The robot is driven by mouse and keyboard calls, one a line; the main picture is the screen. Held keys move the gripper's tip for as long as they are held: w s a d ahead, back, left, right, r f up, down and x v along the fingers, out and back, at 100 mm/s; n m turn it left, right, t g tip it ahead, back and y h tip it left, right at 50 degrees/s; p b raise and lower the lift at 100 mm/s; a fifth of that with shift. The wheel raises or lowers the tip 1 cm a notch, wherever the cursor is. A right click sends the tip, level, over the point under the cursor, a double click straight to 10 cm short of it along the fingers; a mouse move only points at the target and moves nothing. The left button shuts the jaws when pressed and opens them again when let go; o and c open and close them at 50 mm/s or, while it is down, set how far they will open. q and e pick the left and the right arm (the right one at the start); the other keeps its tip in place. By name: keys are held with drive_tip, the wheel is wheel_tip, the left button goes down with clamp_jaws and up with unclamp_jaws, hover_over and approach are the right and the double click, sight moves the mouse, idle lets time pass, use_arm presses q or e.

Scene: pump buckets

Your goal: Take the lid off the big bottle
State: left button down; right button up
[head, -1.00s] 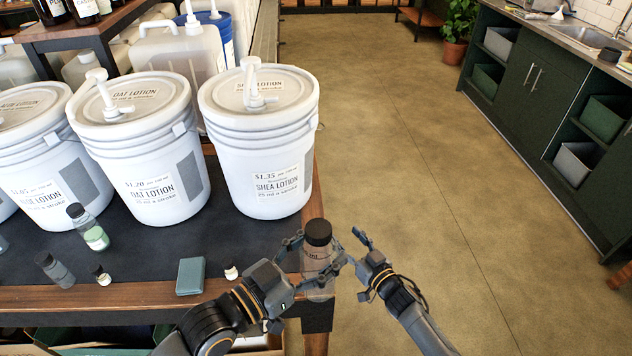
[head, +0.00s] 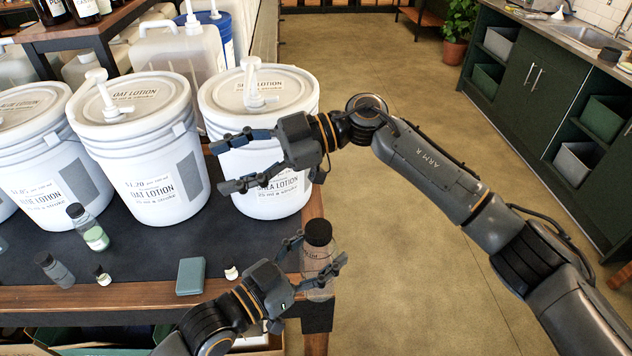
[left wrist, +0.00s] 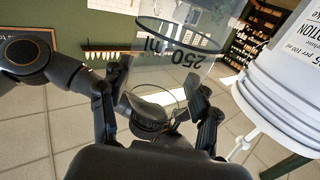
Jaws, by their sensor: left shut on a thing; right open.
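The big clear bottle (head: 319,262) stands upright at the table's right front corner, with its black lid (head: 318,233) on top. My left gripper (head: 318,268) is shut around the bottle's body, below the lid. My right gripper (head: 222,164) is open and empty, away from the bottle, in front of the shea lotion bucket (head: 262,118).
The oat lotion bucket (head: 140,150) and more white pump buckets stand along the table (head: 150,262). A small green-filled bottle (head: 90,232), a grey bottle (head: 55,270), tiny vials (head: 101,275) and a teal box (head: 190,276) are near the front. Open floor (head: 400,60) lies right.

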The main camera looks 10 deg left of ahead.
drive_tip(key=s+d+n+h, duration=0.1)
drive_tip(key=s+d+h, duration=0.1)
drive_tip(key=s+h, duration=0.35)
drive_tip(key=m+t+h, duration=0.2)
drive_tip(key=t+h, duration=0.5)
drive_tip(key=h, duration=0.2)
hover_over(316, 228)
drive_tip(key=shift+s+a+r, duration=0.15)
drive_tip(key=shift+a+r, duration=0.05)
drive_tip(key=shift+d+f, duration=0.1)
drive_tip(key=shift+d, duration=0.1)
wheel_tip(316, 228, down, 8)
drive_tip(key=shift+r, duration=0.2)
